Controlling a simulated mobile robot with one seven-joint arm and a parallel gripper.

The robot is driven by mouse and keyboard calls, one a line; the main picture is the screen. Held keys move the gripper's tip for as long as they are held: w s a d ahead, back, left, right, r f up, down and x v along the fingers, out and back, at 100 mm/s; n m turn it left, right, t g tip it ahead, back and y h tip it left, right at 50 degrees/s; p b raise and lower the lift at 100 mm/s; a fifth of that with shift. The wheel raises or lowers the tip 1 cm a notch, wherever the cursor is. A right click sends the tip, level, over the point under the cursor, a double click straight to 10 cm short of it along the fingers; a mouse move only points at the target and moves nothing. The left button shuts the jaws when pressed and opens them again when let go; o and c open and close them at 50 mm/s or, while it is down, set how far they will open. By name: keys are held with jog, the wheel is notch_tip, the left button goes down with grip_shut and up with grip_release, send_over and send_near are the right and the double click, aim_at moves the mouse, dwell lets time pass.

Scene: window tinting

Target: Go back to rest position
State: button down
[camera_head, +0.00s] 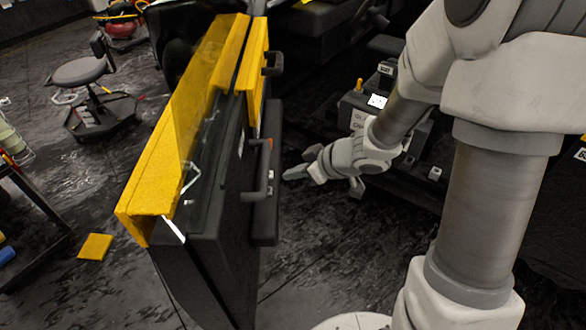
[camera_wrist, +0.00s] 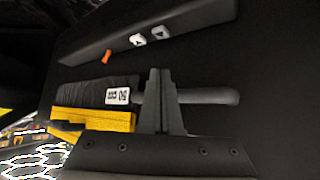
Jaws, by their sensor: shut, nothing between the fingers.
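My gripper (camera_head: 290,174) is in the middle of the head view, to the right of a dark car door (camera_head: 222,230) with yellow covering along its top (camera_head: 165,150). Its fingers are shut and hold nothing. In the wrist view my gripper (camera_wrist: 161,80) points at the door's inner panel (camera_wrist: 270,60), with a grey handle bar (camera_wrist: 205,97) just behind the fingertips. In the head view the gripper appears apart from the door handle (camera_head: 262,172).
A black stool (camera_head: 80,72) stands at the back left. A yellow piece (camera_head: 95,246) lies on the dark floor. A dark cart (camera_head: 30,215) is at the left edge. Equipment with a white label (camera_head: 377,101) stands behind my arm. Floor between door and arm looks clear.

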jog(key=s+d+r+m+t+h+p, duration=0.1)
jog(key=d+r+m+t+h+p, duration=0.2)
jog(key=d+r, duration=0.6)
jog(key=d+r+m+h+p, duration=0.35)
jog(key=d+r+h, duration=0.2)
jog(key=r, duration=0.65)
jog(key=s+a+r+m+g+p, duration=0.1)
jog(key=s+r, duration=0.2)
jog(key=s, duration=0.3)
jog(key=s+a+r+m+g+y+p, duration=0.1)
jog(key=s+r+p, duration=0.1)
jog(key=s, duration=0.4)
jog(key=s+a+r+m+g+p, duration=0.1)
jog(key=s+r+m+p, duration=0.1)
jog(key=s+r, duration=0.2)
jog(key=s, duration=0.2)
jog(key=shift+s+a+r, duration=0.3)
jog(key=shift+s+r, duration=0.05)
jog(key=shift+d, duration=0.1)
